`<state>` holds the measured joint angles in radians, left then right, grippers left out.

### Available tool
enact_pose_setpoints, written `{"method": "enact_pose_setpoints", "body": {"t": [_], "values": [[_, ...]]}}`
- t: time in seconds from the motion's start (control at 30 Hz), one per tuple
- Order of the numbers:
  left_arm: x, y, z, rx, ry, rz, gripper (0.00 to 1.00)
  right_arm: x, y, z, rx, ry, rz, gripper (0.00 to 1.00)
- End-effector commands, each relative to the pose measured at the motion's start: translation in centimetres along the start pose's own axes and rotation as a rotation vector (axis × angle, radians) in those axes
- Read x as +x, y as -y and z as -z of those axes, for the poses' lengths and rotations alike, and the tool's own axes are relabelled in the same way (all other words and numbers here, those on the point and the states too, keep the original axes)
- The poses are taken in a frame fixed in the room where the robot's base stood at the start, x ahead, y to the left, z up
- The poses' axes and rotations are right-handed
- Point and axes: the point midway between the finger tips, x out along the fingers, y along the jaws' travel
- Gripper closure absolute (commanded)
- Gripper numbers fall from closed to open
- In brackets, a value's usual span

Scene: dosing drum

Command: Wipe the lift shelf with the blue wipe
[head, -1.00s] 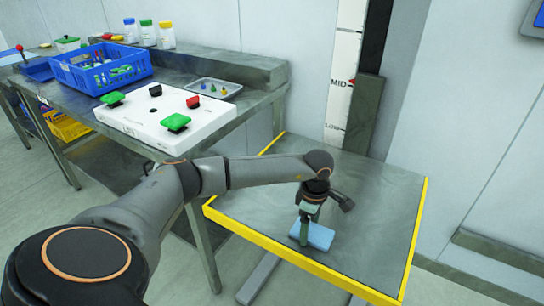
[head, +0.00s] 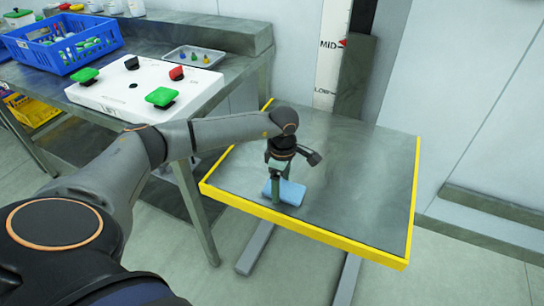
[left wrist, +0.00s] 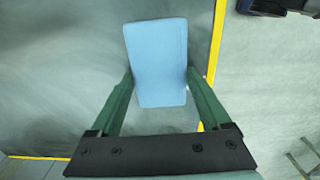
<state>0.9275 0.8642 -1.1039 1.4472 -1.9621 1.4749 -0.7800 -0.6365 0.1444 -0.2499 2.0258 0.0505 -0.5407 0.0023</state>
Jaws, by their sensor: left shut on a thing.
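The blue wipe (head: 288,192) is a flat light-blue pad at the left part of the lift shelf (head: 350,185), a grey metal plate with yellow edges. My left gripper (head: 276,196) is shut on the wipe and points down. In the left wrist view the wipe (left wrist: 157,62) lies between the two green fingers (left wrist: 160,90), close to a yellow edge. I cannot tell whether the wipe touches the shelf. The part of the wipe behind the fingers is hidden in the head view. My right gripper is not in view.
A steel bench at the left holds a white control box (head: 146,92) with green and red buttons, a blue crate (head: 62,45) and a small tray (head: 194,57). A post with a MID and LOW scale (head: 331,45) stands behind the shelf. The shelf's right part is bare.

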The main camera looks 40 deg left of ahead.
Motion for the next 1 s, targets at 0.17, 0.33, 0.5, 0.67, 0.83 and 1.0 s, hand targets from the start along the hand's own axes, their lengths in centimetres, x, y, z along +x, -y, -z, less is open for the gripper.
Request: {"method": "enact_pose_setpoints", "body": {"t": [0.17,0.33,0.5,0.67,0.83,1.0], "values": [[-1.6,-0.1,0.3,-0.003,-0.002,-0.001,0.71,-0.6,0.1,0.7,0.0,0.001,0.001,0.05],[-3.9,-0.1,0.5,-0.007,-0.003,0.0,0.71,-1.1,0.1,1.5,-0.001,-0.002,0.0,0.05],[-5.4,-0.1,0.6,-0.011,-0.003,0.0,0.71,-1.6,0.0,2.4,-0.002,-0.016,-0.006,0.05],[-6.9,-0.2,0.7,-0.015,-0.002,0.0,0.71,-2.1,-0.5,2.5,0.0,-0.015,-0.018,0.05],[-8.2,-0.3,0.8,-0.018,-0.001,0.0,0.71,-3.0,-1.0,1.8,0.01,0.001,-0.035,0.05],[-8.4,-0.3,0.9,-0.02,-0.001,0.0,0.71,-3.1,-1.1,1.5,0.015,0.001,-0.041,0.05]]}}
